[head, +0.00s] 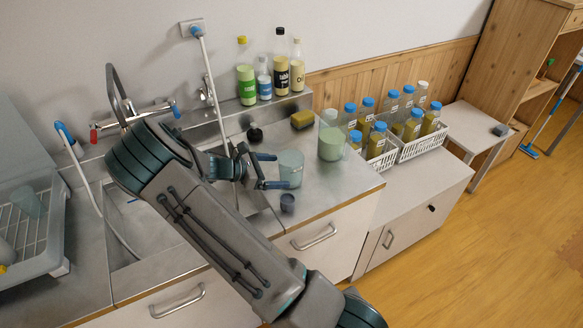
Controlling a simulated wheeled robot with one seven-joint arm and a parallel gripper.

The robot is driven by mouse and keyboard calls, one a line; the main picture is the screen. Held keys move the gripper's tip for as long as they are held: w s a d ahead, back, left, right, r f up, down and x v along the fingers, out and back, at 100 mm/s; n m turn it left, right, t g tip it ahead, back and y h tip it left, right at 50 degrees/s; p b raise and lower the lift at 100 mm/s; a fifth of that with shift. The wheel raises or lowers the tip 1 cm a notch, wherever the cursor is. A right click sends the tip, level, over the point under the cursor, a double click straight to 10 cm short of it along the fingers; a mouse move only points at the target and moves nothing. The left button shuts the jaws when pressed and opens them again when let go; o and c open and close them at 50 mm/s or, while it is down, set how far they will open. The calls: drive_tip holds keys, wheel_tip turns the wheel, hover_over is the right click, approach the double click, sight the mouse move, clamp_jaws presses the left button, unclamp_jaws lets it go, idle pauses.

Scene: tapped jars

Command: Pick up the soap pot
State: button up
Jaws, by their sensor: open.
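No label marks the soap pot, so I cannot tell for certain which vessel it is. A pale green translucent pot (291,168) stands upright on the steel counter (350,185), right by my gripper (272,170). My gripper is open, with its blue-tipped fingers pointing right at this pot, one finger farther back and one nearer the front. Whether the fingers touch it is not clear. A greener jar (331,144) stands to its right, with another pale jar (328,118) behind. A small dark cup (287,203) stands in front, near the counter edge. My arm hides part of the sink.
A small black object (254,134) and a yellow sponge (302,119) lie behind. Several bottles (246,84) line the back ledge. White baskets (420,144) of blue-capped bottles stand right. A dish rack (40,235) is at left. The counter's right end is clear.

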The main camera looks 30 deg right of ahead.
sight(290, 169)
drive_tip(key=p+x, duration=0.1)
drive_tip(key=x, duration=0.1)
drive_tip(key=p+x, duration=0.1)
drive_tip(key=x, duration=0.2)
drive_tip(key=shift+r, duration=0.25)
drive_tip(key=shift+d+f, duration=0.2)
drive_tip(key=shift+d, duration=0.15)
drive_tip(key=shift+c, duration=0.3)
drive_tip(key=c, duration=1.1)
drive_tip(key=shift+r, duration=0.15)
